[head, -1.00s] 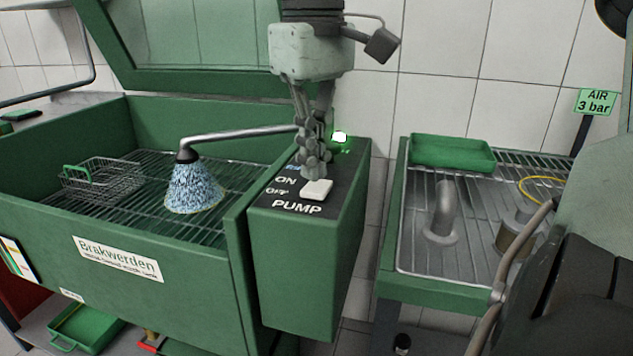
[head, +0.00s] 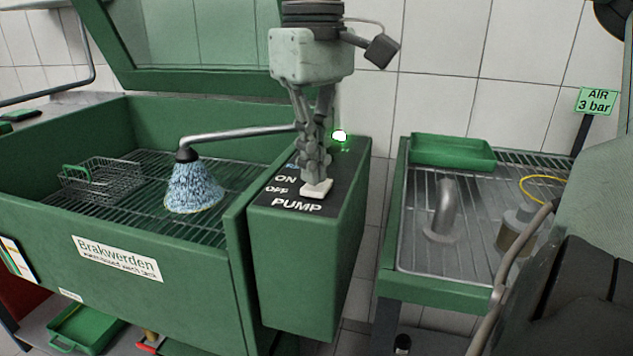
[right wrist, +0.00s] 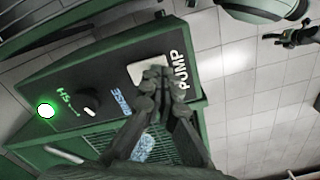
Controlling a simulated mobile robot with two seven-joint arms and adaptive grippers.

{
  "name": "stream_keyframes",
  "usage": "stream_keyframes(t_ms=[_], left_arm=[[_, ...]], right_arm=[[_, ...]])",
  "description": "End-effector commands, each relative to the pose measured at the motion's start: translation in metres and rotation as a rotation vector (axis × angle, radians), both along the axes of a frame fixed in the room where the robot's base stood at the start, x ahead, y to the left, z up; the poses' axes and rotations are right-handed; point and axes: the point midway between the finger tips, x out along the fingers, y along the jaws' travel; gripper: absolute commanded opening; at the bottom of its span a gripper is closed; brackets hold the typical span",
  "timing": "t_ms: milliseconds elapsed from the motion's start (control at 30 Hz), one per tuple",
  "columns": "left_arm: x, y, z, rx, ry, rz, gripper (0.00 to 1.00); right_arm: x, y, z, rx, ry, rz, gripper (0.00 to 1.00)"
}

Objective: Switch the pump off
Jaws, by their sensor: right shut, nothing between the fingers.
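The pump's white switch (head: 316,189) sits on the sloped dark top of the green pump box (head: 300,262), by the ON, OFF and PUMP lettering. My right gripper (head: 315,180) is shut and empty, pointing down with its fingertips at the switch and hiding part of it. In the right wrist view the closed fingertips (right wrist: 156,76) overlap the white switch (right wrist: 143,70); I cannot tell whether they press it. The green lamp (head: 340,136) on the box is lit. A blue-white spray (head: 193,190) comes from the nozzle (head: 187,155). My left gripper is not in view.
The green wash basin (head: 70,225) with a wire basket (head: 103,181) is at left. A bench (head: 440,292) with a green tray (head: 452,152) and metal parts stands at right. The wrist view shows a dark knob (right wrist: 90,98) on the panel.

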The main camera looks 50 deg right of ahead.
Motion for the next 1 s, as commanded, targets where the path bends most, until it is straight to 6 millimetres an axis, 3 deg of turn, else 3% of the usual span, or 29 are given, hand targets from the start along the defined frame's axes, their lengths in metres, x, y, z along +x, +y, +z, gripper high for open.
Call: stream_keyframes(t_ms=[1000], left_arm=[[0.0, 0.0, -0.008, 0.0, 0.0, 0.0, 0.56]], right_arm=[[0.0, 0.0, -0.014, 0.0, 0.001, 0.0, 0.0]])
